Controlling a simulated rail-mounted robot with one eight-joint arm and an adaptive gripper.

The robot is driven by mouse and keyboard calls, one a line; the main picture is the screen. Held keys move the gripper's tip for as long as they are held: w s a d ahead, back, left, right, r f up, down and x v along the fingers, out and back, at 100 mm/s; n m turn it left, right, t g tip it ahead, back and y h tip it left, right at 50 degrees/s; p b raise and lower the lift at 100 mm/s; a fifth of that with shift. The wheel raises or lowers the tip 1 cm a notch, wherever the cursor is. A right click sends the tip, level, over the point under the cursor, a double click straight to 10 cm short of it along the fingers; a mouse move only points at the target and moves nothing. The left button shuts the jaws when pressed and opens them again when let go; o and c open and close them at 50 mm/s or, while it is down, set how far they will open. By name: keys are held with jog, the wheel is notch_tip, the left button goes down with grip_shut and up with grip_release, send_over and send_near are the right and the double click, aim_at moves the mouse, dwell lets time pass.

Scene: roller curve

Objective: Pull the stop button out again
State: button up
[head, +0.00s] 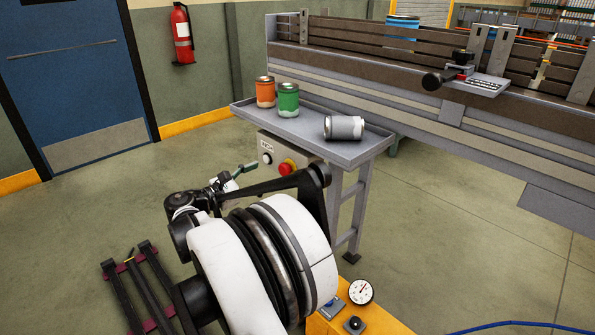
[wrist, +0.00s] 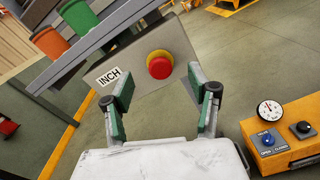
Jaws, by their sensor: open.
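The red stop button (head: 287,168) sits on a grey control box (head: 264,140) fixed below the front edge of a tray table. In the wrist view the round red button (wrist: 159,65) has a yellow collar and stands on the grey panel labelled INCH (wrist: 108,77). My gripper (wrist: 160,92) is open, with its green-padded fingers apart on either side below the button and nothing between them. The button lies ahead of the fingertips, and no contact shows. In the head view my gripper (head: 245,171) is partly hidden by my own arm, left of the button.
The tray table (head: 240,107) holds an orange can (head: 265,93), a green can (head: 288,100) and a grey can on its side (head: 344,127). A yellow box with a gauge (head: 360,292) stands at the front. A conveyor (head: 400,75) runs behind.

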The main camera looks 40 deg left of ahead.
aim_at(282, 171)
notch_tip(282, 171, down, 4)
jog(key=s+a+r, duration=0.1)
jog(key=s+a, duration=0.1)
jog(key=s, duration=0.1)
jog(key=shift+n, duration=0.3)
jog(key=b+x, duration=0.2)
jog(key=x, duration=1.1)
jog(key=shift+w+a, duration=0.1)
jog(key=shift+w, duration=0.3)
jog(key=c, duration=1.3)
jog(key=shift+s+a+f+b, duration=0.1)
jog(key=shift+s+b, duration=0.2)
jog(key=shift+s, duration=0.25)
jog(key=o, duration=1.3)
jog(key=shift+s, duration=0.1)
